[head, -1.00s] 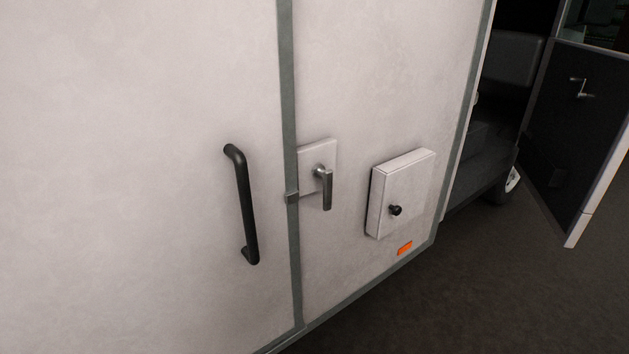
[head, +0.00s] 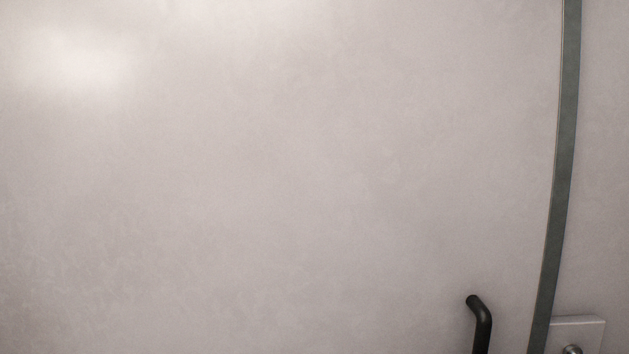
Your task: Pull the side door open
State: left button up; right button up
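The pale side door (head: 300,180) fills most of the head view and looks shut. A black bar handle (head: 483,325) stands on it at the bottom right, with only its upper end in view. A grey-green strip (head: 562,150) runs down the right side along the door's edge. Right of the strip is a white latch plate (head: 590,330) with a metal latch part (head: 572,349) cut off by the bottom edge. Neither of my grippers is in view.
A pale wall panel (head: 607,180) continues to the right of the strip. The ground and any free room around the vehicle are out of view.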

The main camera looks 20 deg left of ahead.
aim_at(177, 176)
jog(key=z, duration=0.35)
jog(key=k, duration=0.15)
jog(key=u, duration=1.3)
